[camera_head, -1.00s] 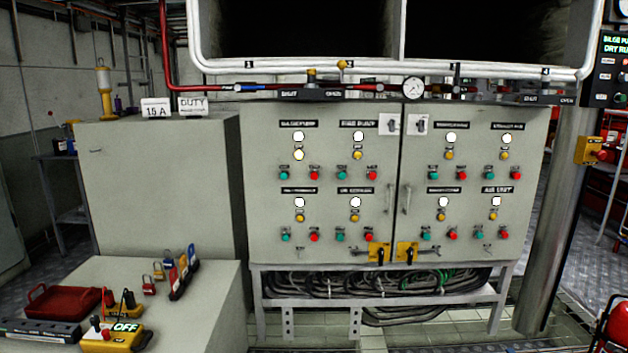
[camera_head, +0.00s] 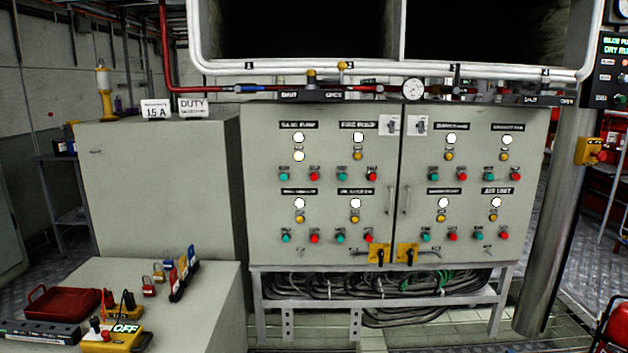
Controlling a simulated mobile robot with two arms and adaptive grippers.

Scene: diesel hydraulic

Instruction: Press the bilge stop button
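The grey control cabinet (camera_head: 262,215) stands ahead with two doors of labelled button groups. The top left group has a label (camera_head: 298,125) that seems to read bilge pump, though it is blurred. Under it are a white lit lamp (camera_head: 298,137) and a pale yellow lamp (camera_head: 298,156) that looks brighter than the other amber ones. Below these sit a green button (camera_head: 284,175) and, to its right, a red button (camera_head: 314,174), which fits a stop button. Nothing covers them. Neither of my grippers is in view.
A pipe with a gauge (camera_head: 413,89) runs above the cabinet. Two yellow-plated handles (camera_head: 379,254) sit at its lower middle. A grey bench (camera_head: 190,310) with padlocks, a red tray (camera_head: 62,302) and a yellow meter (camera_head: 115,340) stands front left. A post (camera_head: 553,220) rises at right.

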